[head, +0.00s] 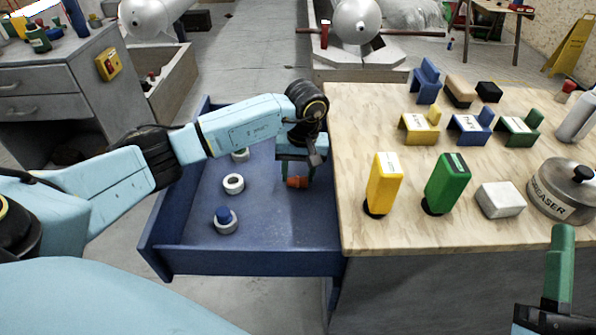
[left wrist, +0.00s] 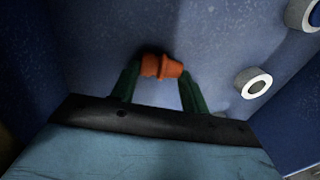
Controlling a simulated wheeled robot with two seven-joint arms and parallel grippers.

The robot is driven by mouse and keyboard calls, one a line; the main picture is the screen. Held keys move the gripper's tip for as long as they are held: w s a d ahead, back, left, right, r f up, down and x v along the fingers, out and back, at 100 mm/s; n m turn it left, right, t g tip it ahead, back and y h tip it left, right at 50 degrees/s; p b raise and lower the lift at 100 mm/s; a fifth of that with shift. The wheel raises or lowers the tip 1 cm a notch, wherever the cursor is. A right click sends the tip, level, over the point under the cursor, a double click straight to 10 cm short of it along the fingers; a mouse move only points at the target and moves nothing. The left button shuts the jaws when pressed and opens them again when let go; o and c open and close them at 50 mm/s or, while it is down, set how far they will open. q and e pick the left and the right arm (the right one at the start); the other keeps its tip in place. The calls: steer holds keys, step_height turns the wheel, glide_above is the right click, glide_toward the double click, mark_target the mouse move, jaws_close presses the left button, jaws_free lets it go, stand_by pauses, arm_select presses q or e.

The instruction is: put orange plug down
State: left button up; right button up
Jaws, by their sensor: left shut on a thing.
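The orange plug (head: 297,182) is inside the blue drawer (head: 275,262), lying on its side close to the drawer floor. In the left wrist view the plug (left wrist: 161,67) lies across the tips of the green fingers. My left gripper (head: 297,174) points down into the drawer and is shut on the plug. I cannot tell whether the plug touches the floor. At the lower right, one green finger of my right gripper (head: 560,265) shows; the rest is out of frame.
The drawer's front middle is clear.

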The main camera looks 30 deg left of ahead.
mark_target(300, 177)
arm_select(q)
steer(key=o, duration=1)
steer(key=shift+c, duration=0.2)
steer(key=shift+r+p, duration=0.3)
steer(key=shift+r, duration=0.1)
steer(key=r+p, duration=0.1)
steer(key=r, duration=0.1)
steer(key=r+p, duration=0.1)
steer(key=r, duration=0.2)
steer(key=shift+w+d+r, duration=0.15)
steer(key=shift+d+r, duration=0.05)
steer(key=shift+r, duration=0.1)
steer(key=r+p, duration=0.1)
steer(key=r, duration=0.2)
steer(key=r+p, duration=0.1)
steer(key=r, duration=0.1)
steer(key=shift+w+d+r+p, duration=0.2)
steer(key=shift+r+p, duration=0.1)
steer(key=shift+r, duration=0.1)
arm_select(e)
steer(key=d+f+g+h, duration=0.1)
steer(key=f+g+h, duration=0.1)
steer(key=f+g, duration=0.4)
steer(key=s+d+f+g+h, duration=0.1)
steer(key=d+f+g+h, duration=0.1)
steer(key=f+g, duration=0.4)
step_height(300, 177, down, 5)
steer(key=shift+s+d+r, duration=0.1)
steer(key=shift+s+d, duration=0.1)
steer(key=shift+d, duration=0.05)
